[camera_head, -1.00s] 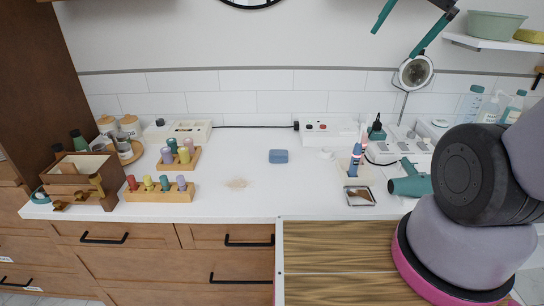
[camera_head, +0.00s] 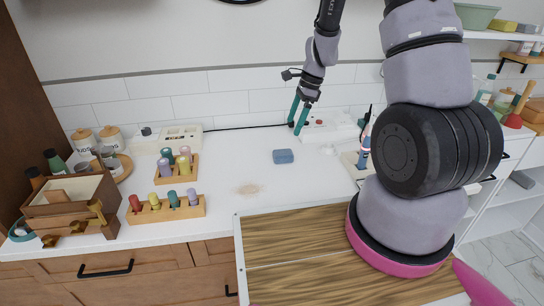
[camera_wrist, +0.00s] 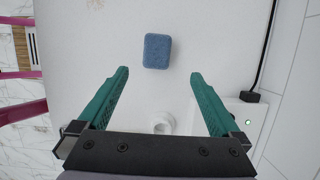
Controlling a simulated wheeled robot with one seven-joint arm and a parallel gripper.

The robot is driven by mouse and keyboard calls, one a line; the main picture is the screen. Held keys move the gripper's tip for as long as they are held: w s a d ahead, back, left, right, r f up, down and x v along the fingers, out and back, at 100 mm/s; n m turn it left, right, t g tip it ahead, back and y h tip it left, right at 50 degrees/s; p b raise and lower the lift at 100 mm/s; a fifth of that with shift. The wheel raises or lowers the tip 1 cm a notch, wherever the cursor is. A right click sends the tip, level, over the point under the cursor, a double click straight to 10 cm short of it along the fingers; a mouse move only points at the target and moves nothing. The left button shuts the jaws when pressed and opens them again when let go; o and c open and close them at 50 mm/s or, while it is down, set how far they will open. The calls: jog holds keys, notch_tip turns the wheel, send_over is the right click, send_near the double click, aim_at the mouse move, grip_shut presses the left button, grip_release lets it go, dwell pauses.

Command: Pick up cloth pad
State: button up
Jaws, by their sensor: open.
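The cloth pad (camera_head: 283,156) is a small blue rounded block lying flat on the white counter, near its middle. My gripper (camera_head: 297,116) is open, with teal fingers pointing down, above the counter and a little behind and to the right of the pad. In the wrist view the pad (camera_wrist: 157,51) lies beyond the fingertips, roughly centred between them and slightly left. The gripper (camera_wrist: 158,74) holds nothing and does not touch the pad.
A white power strip (camera_head: 325,128) with a black cable is close behind my gripper. Peg blocks (camera_head: 165,207) and a wooden box (camera_head: 75,205) stand at the left. The counter around the pad is clear.

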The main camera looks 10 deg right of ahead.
send_over(284, 152)
jog(key=d, duration=0.2)
jog(key=f, duration=0.5)
jog(key=shift+w+a+f, duration=0.15)
jog(key=shift+w+f, duration=0.1)
jog(key=shift+f, duration=0.05)
jog(key=shift+s+x, duration=0.15)
jog(key=shift+x, duration=1.3)
jog(key=shift+s+x, duration=0.15)
jog(key=shift+x, duration=1.3)
jog(key=c, duration=1.4)
